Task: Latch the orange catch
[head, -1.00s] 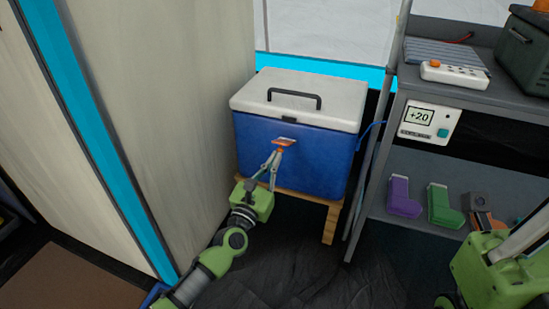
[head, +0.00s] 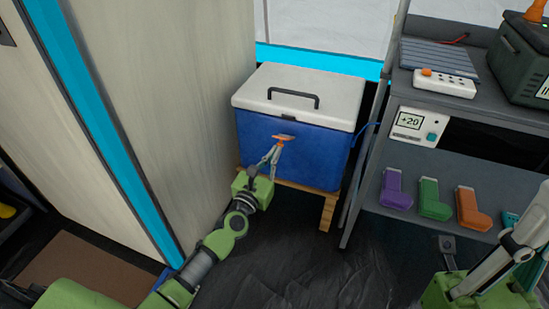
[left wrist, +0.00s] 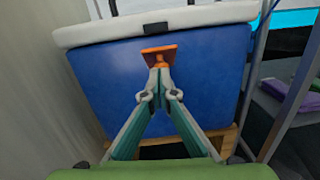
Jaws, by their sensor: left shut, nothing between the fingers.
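The orange catch (head: 284,137) is on the front of the blue cooler box (head: 317,160), below the dark keeper (head: 289,120) at the lid's front edge. Its plate juts out from the box and is apart from the keeper. It also shows in the left wrist view (left wrist: 159,52). The white lid (head: 340,106) is down. My left gripper (head: 277,147) is shut with nothing between its fingers. Its tips (left wrist: 158,72) are right under the catch and appear to touch it.
The cooler stands on a wooden stand (head: 327,212). A pale panel (head: 190,100) rises close on the left. A grey shelf unit (head: 395,225) on the right holds a purple (head: 395,190), a green (head: 430,200) and an orange (head: 470,208) object.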

